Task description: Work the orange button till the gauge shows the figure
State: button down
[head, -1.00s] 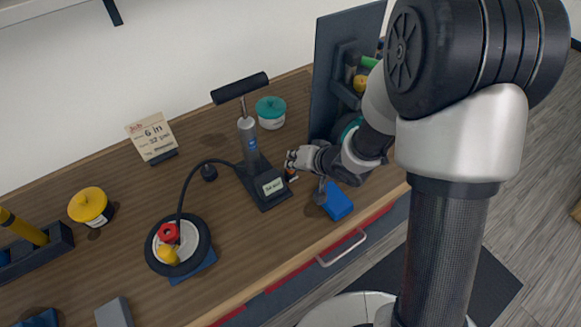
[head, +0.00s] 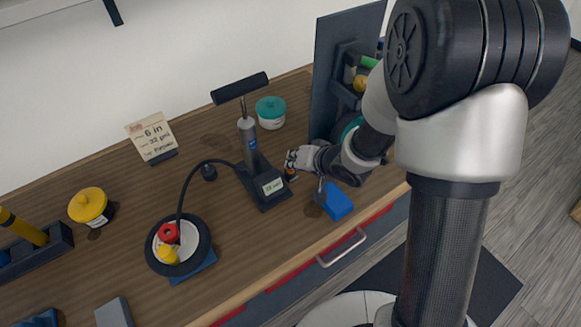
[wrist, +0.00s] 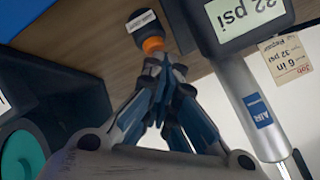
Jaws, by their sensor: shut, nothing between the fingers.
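The orange button (wrist: 153,44), with a dark collar and a white label, sits on the bench beside the pump's base. In the head view the button (head: 291,177) shows just below my fingertips. My gripper (head: 290,160) is shut and empty. In the wrist view my gripper's fingertips (wrist: 155,64) are very close to the button; I cannot tell whether they touch it. The gauge display (wrist: 249,16) on the pump's foot is upside down in the wrist view and appears to read 32 psi. The job card (head: 152,136) shows 6 in and what looks like 32 psi in the wrist view (wrist: 287,58).
The black-handled pump (head: 248,140) stands left of my gripper, its hose running to a small wheel (head: 204,244). A blue block (head: 338,203) lies close on the right. A teal-lidded jar (head: 270,112) stands behind. A dark upright panel (head: 335,65) rises at the back right.

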jog(key=shift+r+p, duration=0.9)
jog(key=shift+p, duration=0.1)
notch_tip(320, 180, up, 5)
jog(key=p, duration=0.5)
